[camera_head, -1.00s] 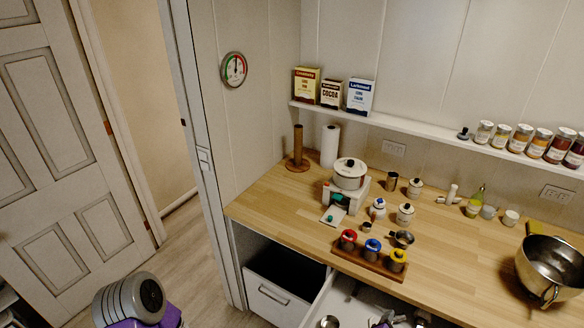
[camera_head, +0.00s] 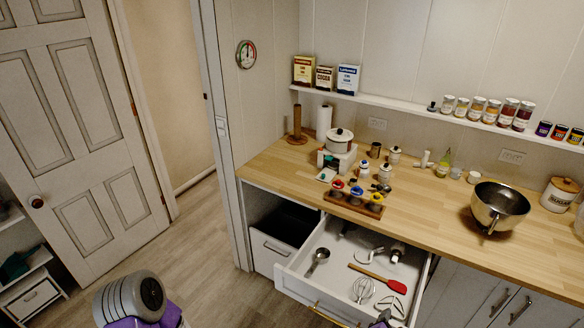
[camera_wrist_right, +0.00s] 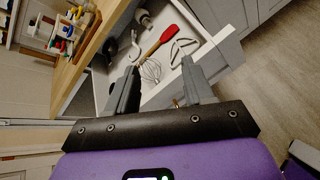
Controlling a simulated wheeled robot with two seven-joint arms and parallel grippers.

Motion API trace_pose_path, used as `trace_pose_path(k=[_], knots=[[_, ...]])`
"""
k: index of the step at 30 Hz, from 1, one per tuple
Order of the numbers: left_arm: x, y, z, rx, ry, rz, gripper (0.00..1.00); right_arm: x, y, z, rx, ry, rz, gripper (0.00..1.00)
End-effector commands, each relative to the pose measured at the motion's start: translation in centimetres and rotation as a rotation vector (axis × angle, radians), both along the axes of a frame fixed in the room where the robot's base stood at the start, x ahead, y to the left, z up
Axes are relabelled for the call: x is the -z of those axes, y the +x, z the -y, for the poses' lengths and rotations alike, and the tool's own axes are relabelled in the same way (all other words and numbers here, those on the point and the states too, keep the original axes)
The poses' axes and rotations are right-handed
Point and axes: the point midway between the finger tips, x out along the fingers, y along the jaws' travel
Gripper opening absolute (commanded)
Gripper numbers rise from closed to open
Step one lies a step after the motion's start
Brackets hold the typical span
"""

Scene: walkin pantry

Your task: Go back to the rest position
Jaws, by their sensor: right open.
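My right gripper (camera_wrist_right: 160,68) is open with nothing between its two dark fingers. In the right wrist view it is at the front edge of an open white drawer (camera_wrist_right: 98,88). A red spatula (camera_wrist_right: 158,42) and a whisk (camera_wrist_right: 151,70) lie in the drawer beyond the fingertips. In the head view the drawer (camera_head: 312,290) stands pulled out below the counter, and a dark piece at its bottom front edge may be part of my right gripper. My left gripper is not in view; only a grey and purple part of my arm shows at the bottom left.
The wooden counter (camera_head: 440,203) holds a steel bowl (camera_head: 499,206), a rack of coloured jars (camera_head: 352,201) and a scale with a white pot (camera_head: 339,143). The open drawer juts into the room. Floor (camera_head: 215,270) left of the cabinet is clear.

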Motion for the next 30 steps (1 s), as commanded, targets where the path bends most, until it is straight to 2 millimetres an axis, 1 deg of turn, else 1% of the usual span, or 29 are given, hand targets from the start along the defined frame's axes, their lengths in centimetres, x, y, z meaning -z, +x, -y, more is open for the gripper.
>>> trace_pose_path(k=[1,5,11,14,16,18,20,21,23,24,26,27,30], knots=[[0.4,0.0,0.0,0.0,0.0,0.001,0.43,0.8,0.3,-1.0,-0.065,-0.034,-0.031,0.52],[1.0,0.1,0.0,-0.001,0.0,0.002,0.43,2.4,0.7,-3.0,-0.225,-0.13,-0.109,0.52],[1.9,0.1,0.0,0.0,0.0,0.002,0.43,5.3,1.0,-6.8,-0.52,-0.318,-0.232,0.52],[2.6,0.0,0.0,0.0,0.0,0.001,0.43,7.2,0.7,-9.1,-0.714,-0.449,-0.3,0.52],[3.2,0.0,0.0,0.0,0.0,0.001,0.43,9.0,0.3,-11.1,-0.888,-0.571,-0.347,0.52],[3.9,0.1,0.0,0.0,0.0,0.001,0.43,10.9,-0.4,-13.1,-1.083,-0.715,-0.392,0.52],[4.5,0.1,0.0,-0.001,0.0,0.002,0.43,12.7,-1.2,-14.6,-1.256,-0.849,-0.422,0.52],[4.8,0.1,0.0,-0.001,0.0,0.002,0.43,13.8,-1.9,-15.5,-1.37,-0.938,-0.435,0.52],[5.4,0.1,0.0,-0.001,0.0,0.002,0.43,15.4,-2.9,-16.7,-1.54,-1.078,-0.445,0.52],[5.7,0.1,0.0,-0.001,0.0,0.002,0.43,16.4,-3.7,-17.4,-1.651,-1.17,-0.445,0.52],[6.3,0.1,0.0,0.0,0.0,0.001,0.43,17.9,-5.0,-18.2,-1.817,-1.308,-0.433,0.52],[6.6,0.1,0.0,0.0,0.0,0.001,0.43,18.9,-5.8,-18.6,-1.926,-1.404,-0.418,0.52],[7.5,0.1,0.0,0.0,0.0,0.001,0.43,21.2,-8.1,-19.3,-2.192,-1.639,-0.346,0.52]])
